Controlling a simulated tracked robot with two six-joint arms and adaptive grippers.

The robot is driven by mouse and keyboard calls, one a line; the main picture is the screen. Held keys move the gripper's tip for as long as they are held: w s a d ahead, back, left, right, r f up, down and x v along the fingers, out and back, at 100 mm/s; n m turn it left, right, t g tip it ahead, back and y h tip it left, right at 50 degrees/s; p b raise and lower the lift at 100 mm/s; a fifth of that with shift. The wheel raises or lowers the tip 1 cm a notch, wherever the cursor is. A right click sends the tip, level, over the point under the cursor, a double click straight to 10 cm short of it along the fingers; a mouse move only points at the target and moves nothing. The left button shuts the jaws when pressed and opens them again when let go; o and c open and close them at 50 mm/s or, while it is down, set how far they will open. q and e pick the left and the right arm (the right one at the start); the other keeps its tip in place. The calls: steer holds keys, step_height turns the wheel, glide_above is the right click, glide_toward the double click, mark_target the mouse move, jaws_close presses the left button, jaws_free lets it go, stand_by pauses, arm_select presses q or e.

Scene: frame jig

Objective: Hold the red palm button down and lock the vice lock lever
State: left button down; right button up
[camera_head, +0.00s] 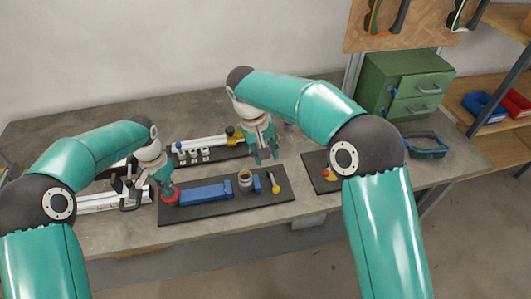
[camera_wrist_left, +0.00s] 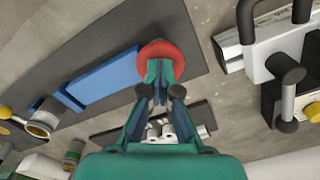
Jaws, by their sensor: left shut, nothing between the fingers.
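The red palm button (camera_head: 170,195) sits at the left end of a dark board; in the left wrist view the red button (camera_wrist_left: 157,47) is just beyond my fingertips. My left gripper (camera_head: 168,187) is shut and empty, its fingertips over the button and seemingly touching it; I cannot tell how far the button is pressed. A lever with a yellow knob (camera_head: 276,187), likely the vice lock lever, stands at the board's right end beside a small blue block (camera_head: 257,183). My right gripper (camera_head: 265,156) is open and empty, above and behind the lever.
A long blue block (camera_head: 205,193) and a grey cup-like cylinder (camera_head: 245,182) lie between button and lever. A clamp fixture (camera_wrist_left: 285,70) stands beside the button. Behind is a second board with white cylinders (camera_head: 193,155). A green drawer cabinet (camera_head: 405,85) is at the back right.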

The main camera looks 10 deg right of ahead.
arm_select(q)
steer(key=shift+r+p, duration=0.85)
steer(key=shift+r, duration=0.75)
steer(key=shift+r+p, duration=1.75)
steer(key=shift+r, duration=0.85)
